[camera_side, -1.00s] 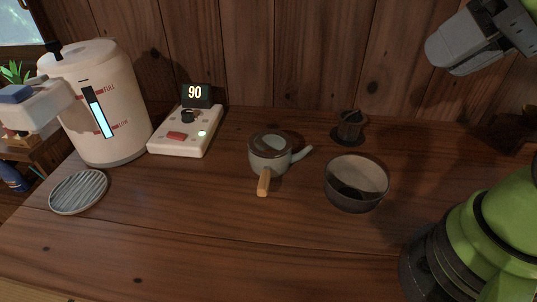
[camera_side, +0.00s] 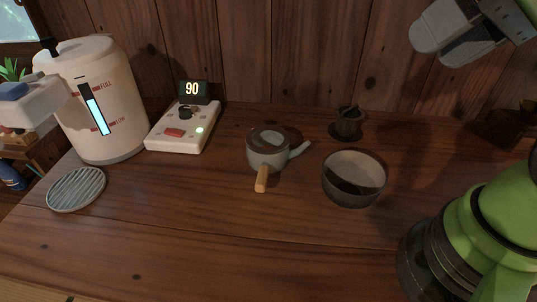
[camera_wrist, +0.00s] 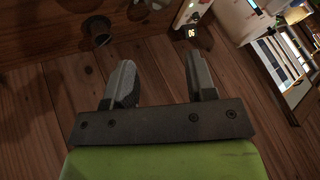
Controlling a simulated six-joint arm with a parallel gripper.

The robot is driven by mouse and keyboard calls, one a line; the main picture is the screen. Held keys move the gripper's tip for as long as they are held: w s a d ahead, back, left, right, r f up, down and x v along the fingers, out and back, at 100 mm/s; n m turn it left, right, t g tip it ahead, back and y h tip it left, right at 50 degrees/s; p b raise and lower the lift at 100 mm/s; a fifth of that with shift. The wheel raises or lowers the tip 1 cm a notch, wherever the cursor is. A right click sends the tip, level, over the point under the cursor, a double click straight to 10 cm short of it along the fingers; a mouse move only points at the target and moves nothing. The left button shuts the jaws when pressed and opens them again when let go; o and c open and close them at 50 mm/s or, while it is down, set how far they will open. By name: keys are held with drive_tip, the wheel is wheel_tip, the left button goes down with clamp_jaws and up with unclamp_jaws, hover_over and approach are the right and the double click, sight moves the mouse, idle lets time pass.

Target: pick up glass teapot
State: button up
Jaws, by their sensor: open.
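The teapot (camera_side: 267,152) stands upright on the wooden table, in the middle of the side view. It has a grey-green body, a dark see-through lid, a spout pointing right and a wooden handle pointing toward the front. My gripper (camera_side: 440,35) is high at the upper right of the side view, well above and to the right of the teapot, touching nothing. In the wrist view my gripper (camera_wrist: 163,75) shows two grey fingers apart with nothing between them. The teapot cannot be made out clearly there.
A dark bowl (camera_side: 354,185) is right of the teapot, with a small dark cup on a saucer (camera_side: 347,124) behind it. A white kettle (camera_side: 97,105), a control box (camera_side: 180,137) reading 90 and a ribbed round tray (camera_side: 62,197) are left. The front table is clear.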

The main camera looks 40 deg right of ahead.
drive_tip(key=w+a+m+g, duration=0.1)
drive_tip(key=w+g, duration=0.1)
drive_tip(key=w, duration=0.5)
drive_tip(key=m+g+h, duration=0.2)
drive_tip(key=m+g, duration=0.2)
drive_tip(key=g, duration=0.1)
hover_over(263, 169)
drive_tip(key=f, duration=2.3)
drive_tip(key=shift+w+a+f, duration=0.2)
drive_tip(key=shift+f, duration=0.2)
drive_tip(key=shift+s+d+f, duration=0.1)
drive_tip(key=shift+d+f, duration=0.05)
drive_tip(key=shift+f, duration=1.35)
drive_tip(key=shift+s+d+f, duration=0.1)
drive_tip(key=shift+f, duration=1.4)
clamp_jaws()
